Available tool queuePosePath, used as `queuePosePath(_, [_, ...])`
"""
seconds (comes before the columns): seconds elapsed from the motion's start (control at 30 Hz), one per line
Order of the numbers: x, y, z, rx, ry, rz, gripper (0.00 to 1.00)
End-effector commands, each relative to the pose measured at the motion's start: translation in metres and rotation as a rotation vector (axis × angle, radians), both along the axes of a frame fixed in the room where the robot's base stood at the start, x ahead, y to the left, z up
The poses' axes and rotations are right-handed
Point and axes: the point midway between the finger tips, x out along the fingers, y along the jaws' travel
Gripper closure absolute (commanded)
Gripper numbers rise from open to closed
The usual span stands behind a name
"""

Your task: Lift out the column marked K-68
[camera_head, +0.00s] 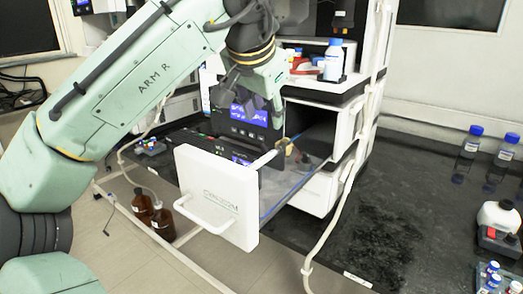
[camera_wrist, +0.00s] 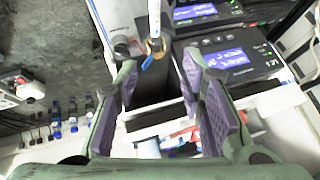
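My gripper (camera_head: 257,92) is above the pulled-out drawer (camera_head: 215,197) of the instrument stack. In the wrist view my gripper (camera_wrist: 160,82) has its purple-padded fingers spread wide, with nothing clasped between them. A slim white column (camera_head: 265,160) with a brass-coloured end lies by the drawer, below and right of my gripper. It also shows in the wrist view as a white tube (camera_wrist: 154,18), with its brass fitting (camera_wrist: 155,45) just beyond the fingertips. No K-68 marking is legible, so I cannot tell if this is that column.
Modules with blue displays (camera_wrist: 224,58) stand close beside the fingers. A shelf (camera_head: 325,88) holds a blue-capped bottle (camera_head: 334,60). The dark bench (camera_head: 385,235) at right has clear room.

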Motion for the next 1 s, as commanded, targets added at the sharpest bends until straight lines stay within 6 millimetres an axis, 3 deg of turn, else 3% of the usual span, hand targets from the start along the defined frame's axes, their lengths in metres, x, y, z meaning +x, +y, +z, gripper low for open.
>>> queuePosePath(0.1, [-0.014,0.009,-0.013,0.068,0.122,0.041,0.64])
queuePosePath(0.2, [-0.015,0.012,-0.024,0.087,0.163,0.054,0.64])
queuePosePath(0.43, [0.000,0.011,-0.055,0.089,0.166,0.053,0.64])
queuePosePath(0.67, [0.009,0.010,-0.070,0.088,0.164,0.052,0.64])
queuePosePath(1.0, [0.032,0.007,-0.108,0.087,0.162,0.051,0.64])
